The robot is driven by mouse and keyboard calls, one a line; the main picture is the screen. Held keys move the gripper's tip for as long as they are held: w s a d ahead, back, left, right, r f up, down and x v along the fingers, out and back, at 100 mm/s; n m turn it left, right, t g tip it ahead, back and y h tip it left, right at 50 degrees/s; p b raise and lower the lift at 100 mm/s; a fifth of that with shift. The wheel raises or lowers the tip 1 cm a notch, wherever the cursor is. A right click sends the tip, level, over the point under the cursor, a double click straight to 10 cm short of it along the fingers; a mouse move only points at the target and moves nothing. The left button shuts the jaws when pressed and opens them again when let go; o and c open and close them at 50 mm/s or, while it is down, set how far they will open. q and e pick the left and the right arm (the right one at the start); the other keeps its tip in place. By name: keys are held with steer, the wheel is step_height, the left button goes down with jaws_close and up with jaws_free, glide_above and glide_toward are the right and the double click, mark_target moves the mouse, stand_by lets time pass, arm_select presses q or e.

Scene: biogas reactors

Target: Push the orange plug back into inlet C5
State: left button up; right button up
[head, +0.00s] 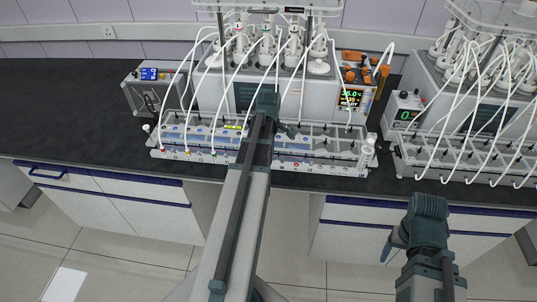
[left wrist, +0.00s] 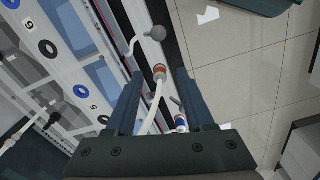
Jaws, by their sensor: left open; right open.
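An orange-brown plug (left wrist: 160,72) with a white tube shows between the fingers of my left gripper (left wrist: 157,78) in the left wrist view. The fingers are open on either side of it, and I cannot tell how deep it sits. The inlet's label cannot be read. In the head view my left gripper (head: 285,129) is over the front of the middle reactor's rack (head: 225,154), mostly hidden by its own wrist; the plug cannot be made out there. My right gripper (head: 390,246) is open and empty, low in front of the bench.
A blue-banded plug (left wrist: 180,122) and a grey ball-topped part (left wrist: 156,32) are near the orange plug. White tubes (head: 239,76) hang over the rack. A second reactor rack (head: 470,170) stands at right. Dark worktop (head: 60,105) at left is clear.

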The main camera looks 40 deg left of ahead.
arm_select(q)
step_height(320, 180, up, 14)
steer(key=p, duration=1.3)
steer(key=shift+f, duration=0.15)
steer(key=d+f+m+b, duration=0.3)
steer(key=d+m, duration=0.3)
steer(key=d, duration=0.4)
steer(key=d+f+m+b, duration=0.25)
steer(key=d+m, duration=0.25)
steer(key=d, duration=0.5)
steer(key=s+d+f+m+b, duration=0.2)
steer(key=s+d+m, duration=0.2)
steer(key=d+m, duration=0.3)
steer(key=s+d+f+m+y+b, duration=0.1)
steer(key=s+d+f+m+b, duration=0.1)
steer(key=d+m, duration=0.5)
steer(key=s+d+f, duration=0.1)
steer(key=s+d, duration=0.1)
steer(key=d, duration=0.2)
steer(key=shift+b, duration=0.3)
steer(key=shift+d, duration=0.1)
